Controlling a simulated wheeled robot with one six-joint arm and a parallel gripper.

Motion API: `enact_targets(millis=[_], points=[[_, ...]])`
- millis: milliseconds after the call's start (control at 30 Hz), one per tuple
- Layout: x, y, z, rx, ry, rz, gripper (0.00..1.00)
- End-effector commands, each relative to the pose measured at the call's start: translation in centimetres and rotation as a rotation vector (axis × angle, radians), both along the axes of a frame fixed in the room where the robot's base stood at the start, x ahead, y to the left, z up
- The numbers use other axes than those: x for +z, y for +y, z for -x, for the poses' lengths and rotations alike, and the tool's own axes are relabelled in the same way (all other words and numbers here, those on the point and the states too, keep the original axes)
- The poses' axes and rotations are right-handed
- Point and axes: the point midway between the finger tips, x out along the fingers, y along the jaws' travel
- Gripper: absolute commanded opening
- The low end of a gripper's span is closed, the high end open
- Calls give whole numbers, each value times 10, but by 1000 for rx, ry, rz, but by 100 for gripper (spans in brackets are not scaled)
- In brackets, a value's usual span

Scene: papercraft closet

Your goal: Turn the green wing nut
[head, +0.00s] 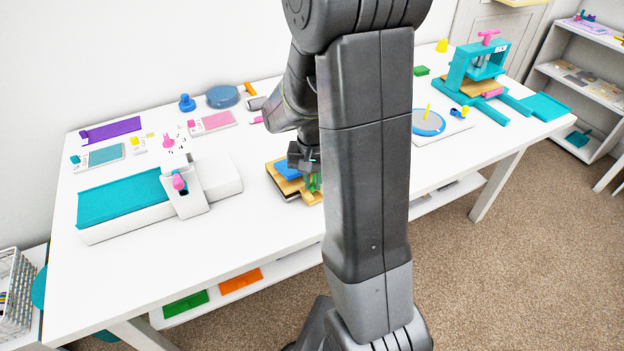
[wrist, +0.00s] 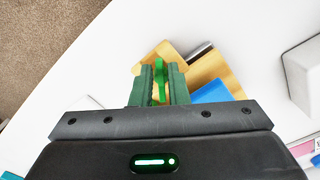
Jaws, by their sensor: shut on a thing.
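The green wing nut (wrist: 161,72) stands up between the two fingers of my gripper (wrist: 159,84) in the wrist view. My gripper is shut on it. In the head view my gripper (head: 312,180) points down over a small wooden press (head: 312,195) near the table's middle, and a bit of green shows at its fingertips. The press has wooden boards and a blue piece (head: 287,170) on top; the blue also shows in the wrist view (wrist: 211,93). My arm hides the right side of the press in the head view.
A white machine with a teal bed (head: 122,202) stands on the white table (head: 225,240) to the left. A teal press (head: 478,70) and a round blue-rimmed disc (head: 427,123) are to the right. The table in front of the wooden press is clear.

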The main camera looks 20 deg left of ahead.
Motion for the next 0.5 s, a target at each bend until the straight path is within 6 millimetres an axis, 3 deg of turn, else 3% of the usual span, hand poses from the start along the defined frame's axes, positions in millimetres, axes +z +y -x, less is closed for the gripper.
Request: enact_targets(millis=[500], points=[[1, -5, -3, 447, -1, 0, 0]])
